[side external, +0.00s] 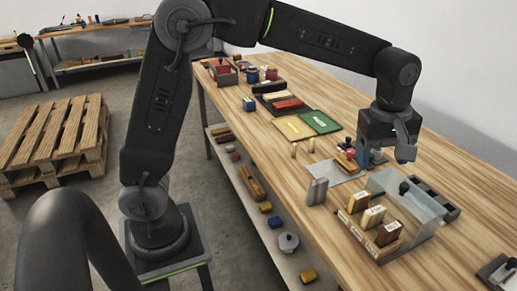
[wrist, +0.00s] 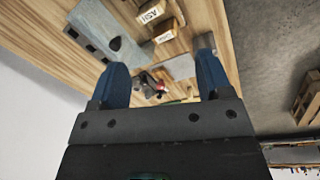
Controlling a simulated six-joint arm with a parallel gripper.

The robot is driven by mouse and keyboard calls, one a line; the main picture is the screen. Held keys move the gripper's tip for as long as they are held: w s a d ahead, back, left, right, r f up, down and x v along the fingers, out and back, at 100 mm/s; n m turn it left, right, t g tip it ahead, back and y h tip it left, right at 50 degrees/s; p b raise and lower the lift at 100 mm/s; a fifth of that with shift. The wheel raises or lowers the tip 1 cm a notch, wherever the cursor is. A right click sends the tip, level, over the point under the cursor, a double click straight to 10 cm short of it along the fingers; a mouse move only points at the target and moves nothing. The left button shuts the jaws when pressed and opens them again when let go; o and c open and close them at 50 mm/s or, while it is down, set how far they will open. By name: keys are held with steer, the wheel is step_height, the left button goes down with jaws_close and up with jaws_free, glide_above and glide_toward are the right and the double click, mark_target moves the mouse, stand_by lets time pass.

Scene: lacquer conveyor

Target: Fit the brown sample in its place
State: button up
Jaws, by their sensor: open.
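In the side view a low wooden rack (side external: 358,234) holds upright sample blocks. The nearest is a reddish-brown block (side external: 388,235); a cream-topped block (side external: 373,217) and a tan-brown block (side external: 357,203) stand behind it. Which one is the brown sample I cannot tell for certain. My gripper (side external: 370,158) is behind the rack, above the bench, apart from the blocks. In the wrist view my gripper (wrist: 162,66) has its blue fingers wide apart, with nothing held between them. A block labelled ASH (wrist: 153,12) shows at the top there.
A clear panel (side external: 425,212) stands right beside the rack, with a dark tray (side external: 437,197) behind it. A grey sheet (side external: 339,172) lies left of my gripper, with small red and dark items (side external: 346,157) by it.

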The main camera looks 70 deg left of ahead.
steer(key=s+a+r+m+t, duration=0.1)
steer(key=s+a+r+m, duration=0.1)
steer(key=s+a+m, duration=0.3)
steer(key=s+a+r+m+t, duration=0.1)
steer(key=s+a+r+m, duration=0.15)
steer(key=s, duration=0.55)
steer(key=s+a+f+m+t, duration=0.2)
steer(key=s+m, duration=0.4)
steer(key=s, duration=0.4)
steer(key=shift+a+f, duration=0.35)
steer(key=shift+f, duration=0.25)
